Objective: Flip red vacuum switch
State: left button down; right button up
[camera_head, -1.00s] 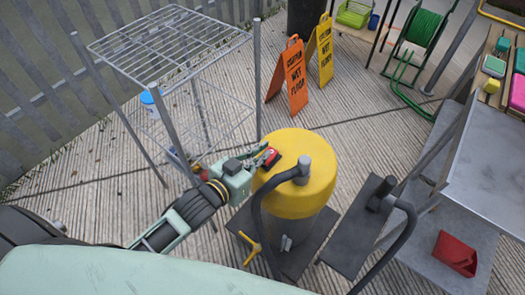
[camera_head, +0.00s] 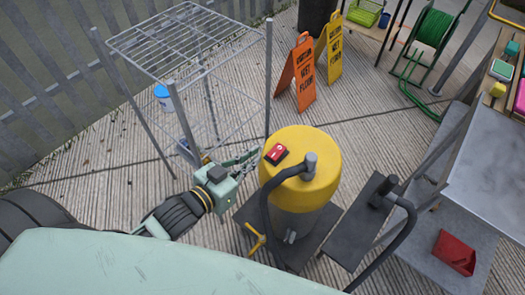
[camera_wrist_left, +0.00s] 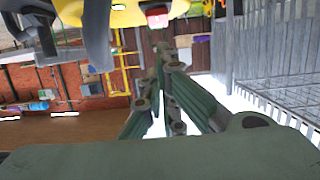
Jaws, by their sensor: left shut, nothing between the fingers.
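The vacuum (camera_head: 312,207) is a grey drum with a yellow lid (camera_head: 322,150), standing upright on the deck. Its red switch (camera_head: 276,153) sits in a dark housing on the lid's left side; I cannot tell its position. My left gripper (camera_head: 257,152) is shut and empty, just left of the switch and apart from it. In the left wrist view the left gripper (camera_wrist_left: 168,52) points up toward the red switch (camera_wrist_left: 157,18) and the lid's yellow rim (camera_wrist_left: 115,14) at the top. My right gripper is not in view.
A wire rack (camera_head: 185,40) stands behind my left arm, close to it. A black hose (camera_head: 266,210) arches from the lid. A metal table (camera_head: 490,150) with a red dustpan (camera_head: 454,252) below is at right. Wet-floor signs (camera_head: 297,75) stand behind.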

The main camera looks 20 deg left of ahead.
pick_arm(q)
jog(key=v, duration=0.3)
jog(key=shift+s+f, duration=0.1)
jog(key=shift+f, duration=0.15)
dwell(0.4)
